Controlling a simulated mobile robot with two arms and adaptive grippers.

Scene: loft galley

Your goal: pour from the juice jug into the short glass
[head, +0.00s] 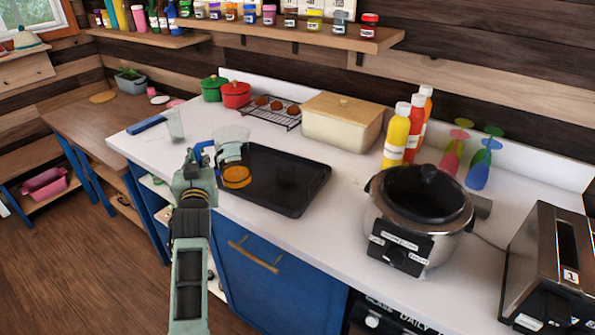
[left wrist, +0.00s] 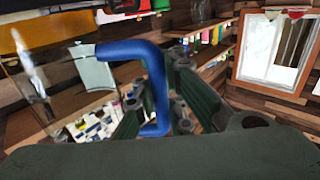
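The juice jug (head: 232,150) is clear, with a blue handle and orange juice low inside. In the head view it looks about upright, in front of the left end of the black tray. My left gripper (head: 205,157) is at its handle on the left side. In the left wrist view the blue handle (left wrist: 156,85) passes between the fingers, and amber juice (left wrist: 28,55) shows at the upper left. The short glass (head: 175,125) is clear, looks empty, and stands on the white counter behind and left of the jug. My right gripper is out of view.
A blue object (head: 147,123) lies left of the glass. The black tray (head: 290,180) lies right of the jug. Green (head: 214,88) and red pots (head: 236,94), a rack (head: 270,112) and a bread box (head: 340,122) stand behind. A slow cooker (head: 418,215) is at right.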

